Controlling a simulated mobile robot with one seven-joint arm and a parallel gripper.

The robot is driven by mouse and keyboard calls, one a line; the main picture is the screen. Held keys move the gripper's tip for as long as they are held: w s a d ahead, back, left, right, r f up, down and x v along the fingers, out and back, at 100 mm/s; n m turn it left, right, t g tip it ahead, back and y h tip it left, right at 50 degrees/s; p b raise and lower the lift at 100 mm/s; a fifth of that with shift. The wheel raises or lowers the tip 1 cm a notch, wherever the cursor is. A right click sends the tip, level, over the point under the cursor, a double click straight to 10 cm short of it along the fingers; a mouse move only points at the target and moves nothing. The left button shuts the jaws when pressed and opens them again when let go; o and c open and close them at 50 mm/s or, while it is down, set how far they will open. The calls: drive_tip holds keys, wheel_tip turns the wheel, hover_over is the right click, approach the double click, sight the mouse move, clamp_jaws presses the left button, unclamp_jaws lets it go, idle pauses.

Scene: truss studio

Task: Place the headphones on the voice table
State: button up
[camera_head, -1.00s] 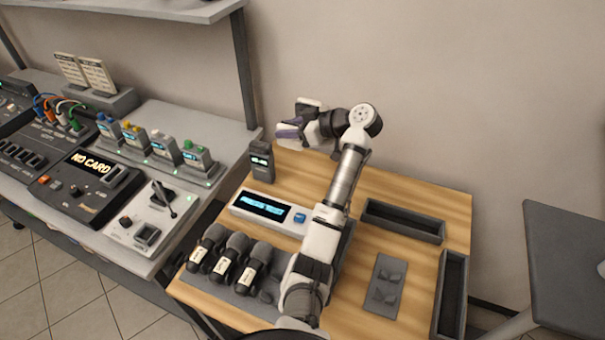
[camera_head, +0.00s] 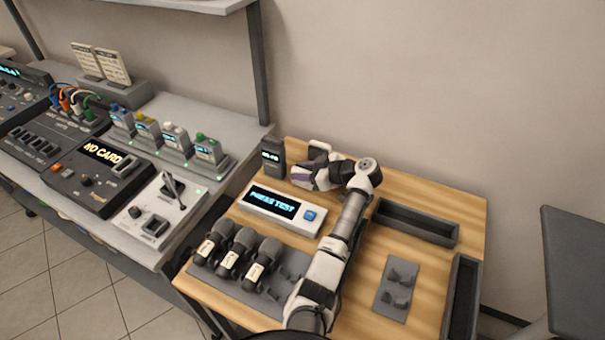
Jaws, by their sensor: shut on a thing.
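My gripper (camera_head: 304,178) is at the far left end of the arm, low over the back of the wooden table (camera_head: 440,200). It is shut on a small dark purplish thing (camera_head: 303,171), mostly hidden by the fingers; I cannot tell whether this is the headphones. A dark upright device with a small lit display (camera_head: 272,157) stands just left of the gripper. No headphones can be clearly made out. The wooden table carries several microphones and fits the voice table, though no label shows.
A white box with a lit screen (camera_head: 283,206) is in front of the gripper. Three dark microphones (camera_head: 236,252) lie on a grey mat. Empty dark trays (camera_head: 415,224) and a grey holder (camera_head: 396,290) are on the right. A console bench (camera_head: 160,110) stands left.

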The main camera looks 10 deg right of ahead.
drive_tip(key=o, duration=1.2)
drive_tip(key=shift+c, duration=0.2)
drive_tip(key=shift+d+r, duration=0.1)
drive_tip(key=v, duration=1.1)
drive_tip(key=shift+s+d+r, duration=0.15)
drive_tip(key=shift+s+d, duration=0.1)
drive_tip(key=shift+d, duration=0.05)
